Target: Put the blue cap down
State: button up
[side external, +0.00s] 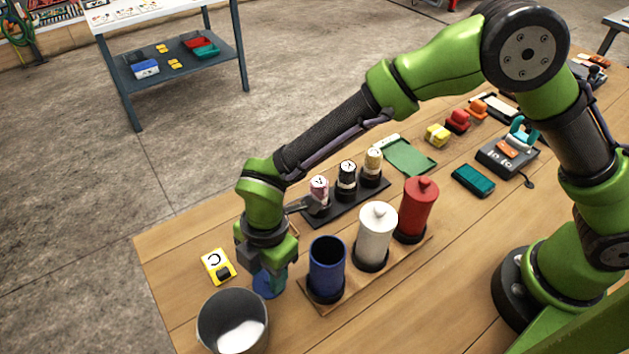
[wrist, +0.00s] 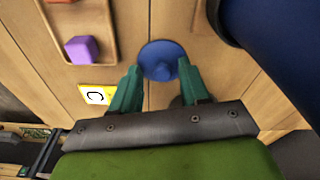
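The blue cap (side external: 266,287) is a round disc with a small central knob. It appears to lie flat on the wooden table, left of the open blue canister (side external: 327,268). My gripper (side external: 268,279) is directly above it, pointing down. In the wrist view the cap (wrist: 160,59) shows between the two teal fingertips (wrist: 158,68). The fingers are apart, with a gap on each side of the knob. The side view partly hides the cap behind the fingers.
A grey bucket (side external: 232,308) stands close in front of the gripper. A yellow card (side external: 218,266) lies to the left. White (side external: 376,236) and red (side external: 417,208) lidded canisters stand beside the blue one.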

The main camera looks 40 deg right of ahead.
notch_tip(320, 180, up, 12)
jog(key=d, duration=0.1)
jog(key=w+d+r+m+t, duration=0.2)
jog(key=d+r+m, duration=0.35)
jog(key=d, duration=0.25)
jog(key=s+d+r+m+t, duration=0.2)
jog(key=s+d+m, duration=0.1)
jog(key=d+m, duration=0.3)
jog(key=s+d+r+m+t, duration=0.1)
jog(key=s+d+r+m, duration=0.1)
jog(key=d+m, duration=0.5)
jog(key=s+d+r+m+t, duration=0.2)
jog(key=s+d+m, duration=0.2)
jog(key=d, duration=0.7)
jog(key=shift+s+m+t+y, duration=0.3)
jog(key=shift+s+m, duration=0.1)
jog(key=shift+m, duration=0.85)
